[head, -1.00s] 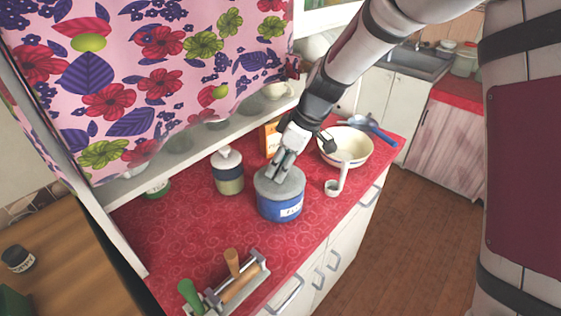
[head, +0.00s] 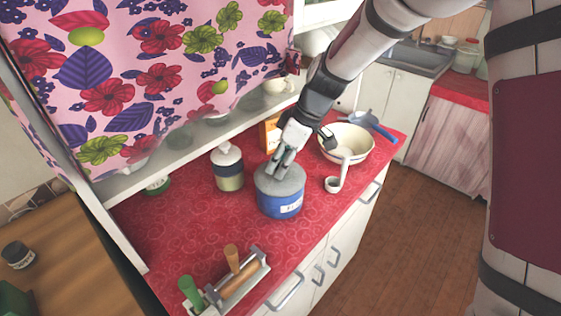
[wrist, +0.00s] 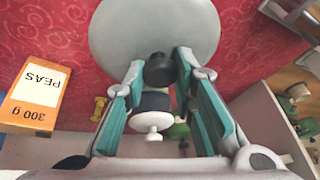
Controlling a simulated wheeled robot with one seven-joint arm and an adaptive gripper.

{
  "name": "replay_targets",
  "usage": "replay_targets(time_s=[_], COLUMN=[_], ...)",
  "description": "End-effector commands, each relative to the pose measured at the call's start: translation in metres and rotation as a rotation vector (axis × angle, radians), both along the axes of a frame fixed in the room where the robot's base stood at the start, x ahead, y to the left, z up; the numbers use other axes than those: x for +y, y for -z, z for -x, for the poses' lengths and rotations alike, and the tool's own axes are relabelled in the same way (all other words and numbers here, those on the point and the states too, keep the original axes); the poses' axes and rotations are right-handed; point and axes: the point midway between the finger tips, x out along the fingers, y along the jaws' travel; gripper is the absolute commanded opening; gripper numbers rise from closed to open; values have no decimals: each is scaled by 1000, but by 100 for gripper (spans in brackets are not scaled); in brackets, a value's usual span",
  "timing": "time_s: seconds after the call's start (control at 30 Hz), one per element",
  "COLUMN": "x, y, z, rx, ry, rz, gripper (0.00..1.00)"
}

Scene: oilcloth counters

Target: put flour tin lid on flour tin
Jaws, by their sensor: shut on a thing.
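The blue flour tin (head: 281,205) stands upright on the red counter, its pale label facing the front. The grey flour tin lid (head: 288,187) lies across the tin's mouth and looks about level; I cannot tell whether it is fully seated. My gripper (head: 283,165) points down at the lid's middle. In the wrist view, the lid (wrist: 150,25) is a wide grey disc that hides the tin below. My gripper (wrist: 160,62) has its teal-sided fingers closed around the lid's dark knob (wrist: 159,71).
A banded canister (head: 228,170) stands left of the tin. A cream bowl (head: 350,145) and a white ladle (head: 341,178) lie close on the right. An orange peas box (head: 269,135) is behind. A rack with a rolling pin (head: 238,283) is in front.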

Motion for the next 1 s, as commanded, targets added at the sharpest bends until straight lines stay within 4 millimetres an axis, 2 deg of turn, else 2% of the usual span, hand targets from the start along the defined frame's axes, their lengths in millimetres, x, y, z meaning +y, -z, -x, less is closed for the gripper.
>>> replay_targets(time_s=[0.4, 0.43, 0.5, 0.83, 1.0], x=[0, 0, 0, 0, 0], y=[5, 5, 5, 4, -7], z=[0, 0, 0, 0, 1], rx=[-1, -1, -1, 0, -1], ry=[0, 0, 0, 0, -2], rz=[0, 0, 0, 0, 0], gripper=[0, 31, 47, 48, 48])
